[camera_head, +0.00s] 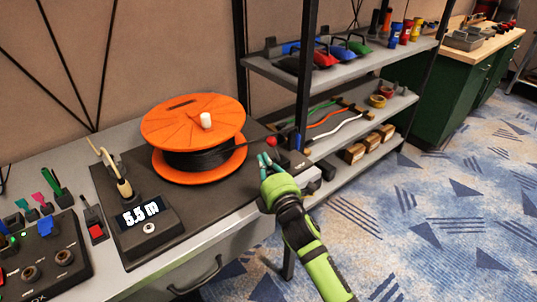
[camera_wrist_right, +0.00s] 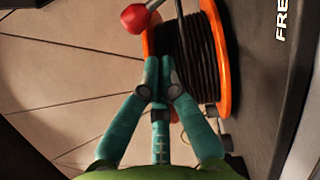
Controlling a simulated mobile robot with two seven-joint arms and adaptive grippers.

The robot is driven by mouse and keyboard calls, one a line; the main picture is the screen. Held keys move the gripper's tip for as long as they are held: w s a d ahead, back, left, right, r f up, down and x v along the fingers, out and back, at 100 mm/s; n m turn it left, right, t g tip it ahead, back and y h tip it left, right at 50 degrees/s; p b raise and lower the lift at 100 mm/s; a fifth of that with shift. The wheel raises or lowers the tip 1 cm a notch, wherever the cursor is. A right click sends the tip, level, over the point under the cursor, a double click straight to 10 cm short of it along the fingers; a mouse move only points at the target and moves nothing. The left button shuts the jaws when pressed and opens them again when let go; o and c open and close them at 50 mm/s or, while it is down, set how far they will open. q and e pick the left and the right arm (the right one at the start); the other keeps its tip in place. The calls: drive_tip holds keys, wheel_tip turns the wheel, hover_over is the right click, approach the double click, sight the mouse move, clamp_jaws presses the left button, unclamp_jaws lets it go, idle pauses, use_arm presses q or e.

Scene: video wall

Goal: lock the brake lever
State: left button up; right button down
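The brake lever ends in a red ball knob (camera_head: 271,141) and stands at the right side of the orange cable reel (camera_head: 205,108), near the bench edge. In the right wrist view the red knob (camera_wrist_right: 135,18) is at the top, on a pale metal rod. My right gripper (camera_head: 266,160), green with teal fingers, is just below the knob in the head view and looks apart from it. In the wrist view its fingertips (camera_wrist_right: 163,78) come together in front of the reel (camera_wrist_right: 222,60) with nothing seen between them. My left gripper is out of view.
A length counter (camera_head: 145,218) reading "5.5 m" stands on the dark base plate left of the reel. A control box (camera_head: 45,255) is at the lower left. A metal shelf (camera_head: 340,70) with tools and cables stands behind my right gripper. The floor at right is clear.

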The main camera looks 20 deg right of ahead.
sight(275, 151)
drive_tip(key=shift+w+d+r, duration=0.2)
drive_tip(key=shift+w+d, duration=0.25)
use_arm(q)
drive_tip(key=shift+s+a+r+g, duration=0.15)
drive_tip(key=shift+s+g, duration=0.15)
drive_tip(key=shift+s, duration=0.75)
use_arm(e)
drive_tip(key=shift+w+d, duration=0.3)
drive_tip(key=shift+w, duration=0.05)
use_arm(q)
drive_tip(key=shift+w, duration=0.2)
use_arm(e)
drive_tip(key=shift+r, duration=0.1)
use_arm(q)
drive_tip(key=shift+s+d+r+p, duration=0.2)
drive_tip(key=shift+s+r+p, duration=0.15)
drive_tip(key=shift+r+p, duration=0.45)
use_arm(e)
drive_tip(key=shift+d+r+m, duration=0.25)
drive_tip(key=shift+d+m, duration=0.05)
drive_tip(key=shift+m, duration=0.1)
drive_tip(key=shift+w, duration=0.1)
